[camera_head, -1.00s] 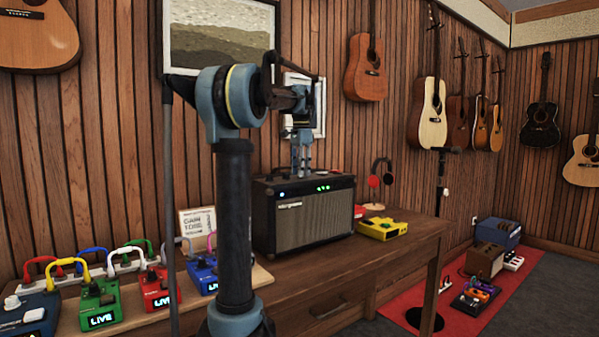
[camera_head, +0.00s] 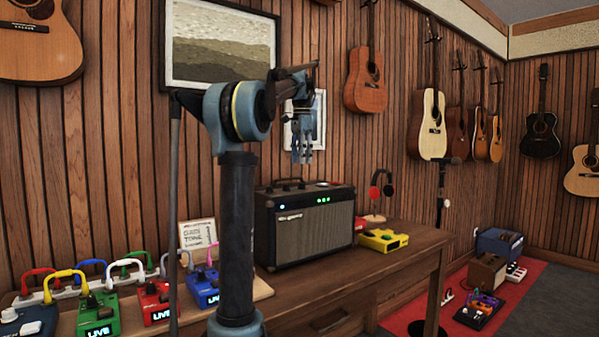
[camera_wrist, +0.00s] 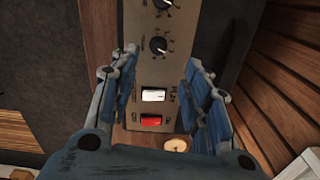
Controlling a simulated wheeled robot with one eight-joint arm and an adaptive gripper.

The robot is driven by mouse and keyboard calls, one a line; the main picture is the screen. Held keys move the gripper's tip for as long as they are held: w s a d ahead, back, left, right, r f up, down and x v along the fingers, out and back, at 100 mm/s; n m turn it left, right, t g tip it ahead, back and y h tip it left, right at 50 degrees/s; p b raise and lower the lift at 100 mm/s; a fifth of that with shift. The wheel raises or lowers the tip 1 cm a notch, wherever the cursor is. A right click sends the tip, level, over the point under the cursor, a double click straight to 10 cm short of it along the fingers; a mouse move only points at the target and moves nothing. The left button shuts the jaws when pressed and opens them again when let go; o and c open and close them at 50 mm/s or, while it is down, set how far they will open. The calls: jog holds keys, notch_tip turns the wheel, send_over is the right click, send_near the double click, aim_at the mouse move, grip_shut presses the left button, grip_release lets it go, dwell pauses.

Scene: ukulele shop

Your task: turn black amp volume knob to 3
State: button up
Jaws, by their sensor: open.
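The black amp (camera_head: 306,224) stands on the wooden table, with a grey grille and lit blue and green lights on its front. In the wrist view its top panel (camera_wrist: 150,78) shows two dark knobs with white pointers and scale marks. One knob (camera_wrist: 158,45) lies ahead of my fingers and another knob (camera_wrist: 162,4) is cut by the top edge. Their labels are too small to read. A white switch (camera_wrist: 153,95) and a red switch (camera_wrist: 151,120) sit between my fingers in the picture. My gripper (camera_head: 302,158) is open, empty and above the amp, fingers pointing down.
A yellow pedal (camera_head: 383,240) and headphones (camera_head: 377,195) are right of the amp. A small sign (camera_head: 197,236) and several coloured pedals, such as a green one (camera_head: 98,316), are to its left. A framed picture (camera_head: 303,120) hangs behind my gripper.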

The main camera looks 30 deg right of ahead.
jog(key=shift+r, duration=1.35)
